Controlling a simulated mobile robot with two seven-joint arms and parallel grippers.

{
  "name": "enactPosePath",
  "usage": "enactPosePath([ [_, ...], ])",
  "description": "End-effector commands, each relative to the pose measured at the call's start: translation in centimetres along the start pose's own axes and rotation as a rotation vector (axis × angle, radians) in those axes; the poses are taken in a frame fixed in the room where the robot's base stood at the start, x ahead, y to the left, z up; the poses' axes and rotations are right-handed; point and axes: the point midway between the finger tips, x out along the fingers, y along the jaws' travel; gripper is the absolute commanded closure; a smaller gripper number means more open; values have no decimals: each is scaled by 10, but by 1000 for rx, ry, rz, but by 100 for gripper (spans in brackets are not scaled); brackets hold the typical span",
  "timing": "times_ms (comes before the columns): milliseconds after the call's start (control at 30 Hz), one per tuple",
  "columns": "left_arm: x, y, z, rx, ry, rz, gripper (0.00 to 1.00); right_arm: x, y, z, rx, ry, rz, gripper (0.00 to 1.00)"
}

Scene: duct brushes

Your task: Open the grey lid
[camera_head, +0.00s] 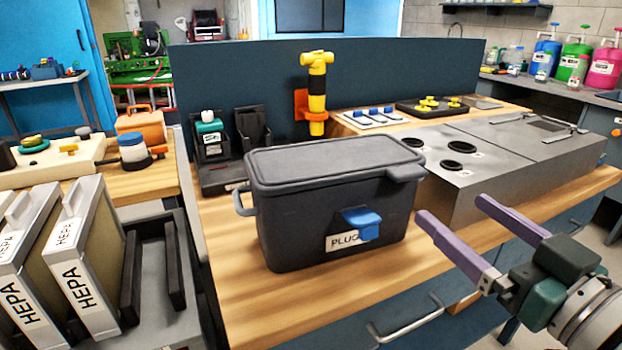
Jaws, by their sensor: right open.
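A dark grey bin (325,225) with a "PLUGS" label and a blue latch (362,221) on its front stands on the wooden bench. Its grey lid (335,160) is shut on top, with a tab jutting out at the right front corner (407,173). My right gripper (448,208) is open and empty, its two purple fingers pointing left. It is to the right of the bin, in front of the grey metal box, and apart from the lid. My left gripper is not in view.
A grey metal duct box (478,195) with round black ports stands right of the bin. A yellow and black tool (317,90) stands upright behind it. HEPA filters (75,265) stand at the left. Bare wood (290,308) lies in front of the bin.

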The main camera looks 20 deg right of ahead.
Motion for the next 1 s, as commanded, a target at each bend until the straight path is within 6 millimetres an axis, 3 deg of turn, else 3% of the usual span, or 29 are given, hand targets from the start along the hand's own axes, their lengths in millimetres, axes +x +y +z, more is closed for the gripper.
enactPosePath([
  [500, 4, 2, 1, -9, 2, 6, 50, 83, 0, -1, -1, 0, 1, 0],
  [933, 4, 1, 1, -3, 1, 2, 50, 94, 0, -2, -1, -2, 0, 0],
  [1000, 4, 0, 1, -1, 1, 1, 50, 94, 0, -2, -1, -2, 0, 8],
])
